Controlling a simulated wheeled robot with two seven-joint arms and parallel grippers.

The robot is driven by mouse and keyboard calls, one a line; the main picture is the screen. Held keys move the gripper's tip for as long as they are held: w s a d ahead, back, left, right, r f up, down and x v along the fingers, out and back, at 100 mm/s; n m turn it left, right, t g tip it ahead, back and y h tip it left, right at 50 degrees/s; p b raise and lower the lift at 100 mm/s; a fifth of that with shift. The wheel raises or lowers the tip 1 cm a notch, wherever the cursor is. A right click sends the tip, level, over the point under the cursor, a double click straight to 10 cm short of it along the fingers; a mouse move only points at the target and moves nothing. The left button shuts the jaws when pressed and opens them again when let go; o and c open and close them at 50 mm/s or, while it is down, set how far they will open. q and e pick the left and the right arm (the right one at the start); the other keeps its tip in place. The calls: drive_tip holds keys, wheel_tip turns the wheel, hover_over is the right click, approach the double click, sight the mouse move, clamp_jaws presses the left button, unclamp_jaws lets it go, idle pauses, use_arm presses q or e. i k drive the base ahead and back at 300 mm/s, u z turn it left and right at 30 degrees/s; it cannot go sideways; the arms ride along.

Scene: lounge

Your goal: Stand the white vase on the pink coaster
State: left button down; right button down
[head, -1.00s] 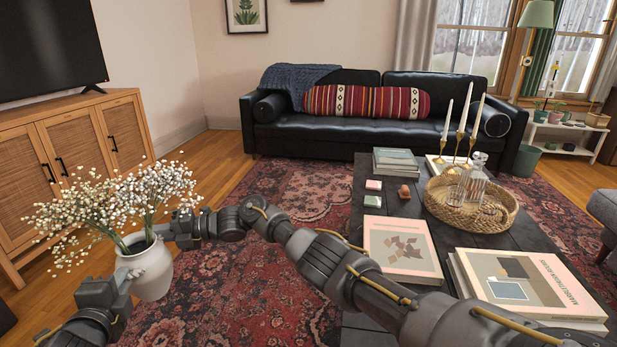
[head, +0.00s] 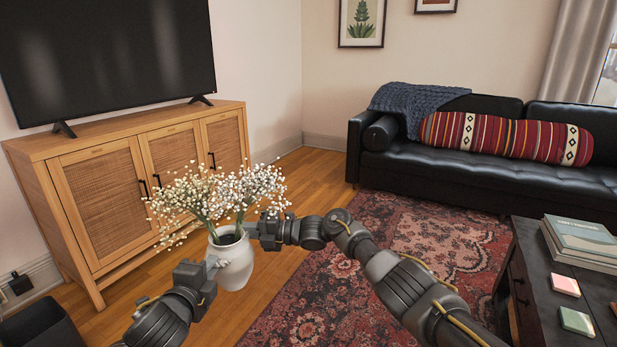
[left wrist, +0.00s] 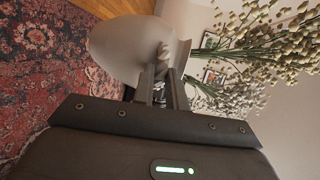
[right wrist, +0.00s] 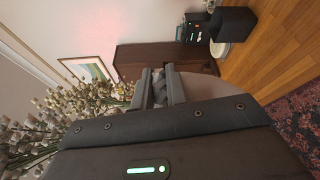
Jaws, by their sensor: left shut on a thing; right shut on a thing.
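The white vase (head: 235,266), holding sprigs of small white flowers (head: 225,195), is upright in the air between my grippers. My left gripper (head: 213,266) is shut on its left side, and my right gripper (head: 254,231) is shut on it near the neck, at the right. The vase also shows in the left wrist view (left wrist: 118,48) and in the right wrist view (right wrist: 204,86). The pink coaster (head: 565,285) lies bare on the dark coffee table (head: 536,297) at the far right, well away from the vase.
A green coaster (head: 576,320) and stacked books (head: 583,243) are on the coffee table. A wooden cabinet (head: 100,205) with a television (head: 110,60) stands behind the vase at left. A black sofa (head: 470,180) is at the back. Patterned rug (head: 400,225) and wood floor lie open between.

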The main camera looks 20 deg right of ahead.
sight(566, 283)
drive_tip(key=i, duration=2.55)
drive_tip(key=z, duration=3.65)
drive_tip(key=i, duration=1)
drive_tip(key=u, duration=0.05)
